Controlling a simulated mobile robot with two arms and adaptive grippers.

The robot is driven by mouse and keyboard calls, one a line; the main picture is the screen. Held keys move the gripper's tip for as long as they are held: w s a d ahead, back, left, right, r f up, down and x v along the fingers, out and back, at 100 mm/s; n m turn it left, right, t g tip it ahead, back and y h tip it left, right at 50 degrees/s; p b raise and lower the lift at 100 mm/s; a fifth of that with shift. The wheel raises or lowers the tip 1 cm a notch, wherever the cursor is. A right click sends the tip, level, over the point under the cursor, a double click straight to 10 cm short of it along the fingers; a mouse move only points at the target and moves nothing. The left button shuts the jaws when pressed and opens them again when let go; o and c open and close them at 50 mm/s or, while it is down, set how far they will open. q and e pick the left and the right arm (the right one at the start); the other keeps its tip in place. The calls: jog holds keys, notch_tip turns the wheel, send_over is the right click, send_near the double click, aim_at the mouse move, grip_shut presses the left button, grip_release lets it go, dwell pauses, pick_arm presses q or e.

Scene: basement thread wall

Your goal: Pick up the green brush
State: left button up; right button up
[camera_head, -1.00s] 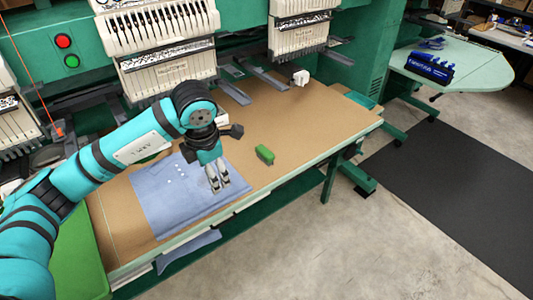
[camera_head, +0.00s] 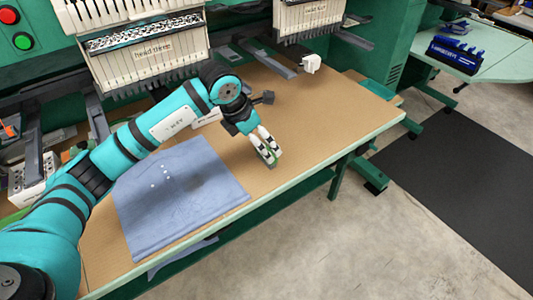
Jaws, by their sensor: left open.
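The green brush (camera_head: 267,158) lies on the tan tabletop, to the right of the folded blue cloth. Only a little green shows, because my left gripper covers most of it. My left gripper (camera_head: 267,157) is open and points down right at the brush, with its fingers over or around it. I cannot tell whether the fingers touch it. My right gripper is out of view.
The blue cloth (camera_head: 180,197) lies flat on the table (camera_head: 335,110). Embroidery heads (camera_head: 150,50) hang along the back. A small white object (camera_head: 311,63) stands at the back right. A side table (camera_head: 490,58) holds a blue item (camera_head: 454,54).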

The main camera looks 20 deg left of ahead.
pick_arm(q)
jog(key=shift+w+d+f, duration=0.15)
jog(key=shift+f, duration=0.35)
jog(key=shift+d+f, duration=0.15)
jog(key=shift+f, duration=0.2)
jog(key=p+x, duration=0.1)
jog(key=x, duration=0.3)
jog(key=shift+d+f, duration=0.1)
jog(key=shift+w+f, duration=0.1)
jog(key=shift+f, duration=0.05)
jog(key=c, duration=1.2)
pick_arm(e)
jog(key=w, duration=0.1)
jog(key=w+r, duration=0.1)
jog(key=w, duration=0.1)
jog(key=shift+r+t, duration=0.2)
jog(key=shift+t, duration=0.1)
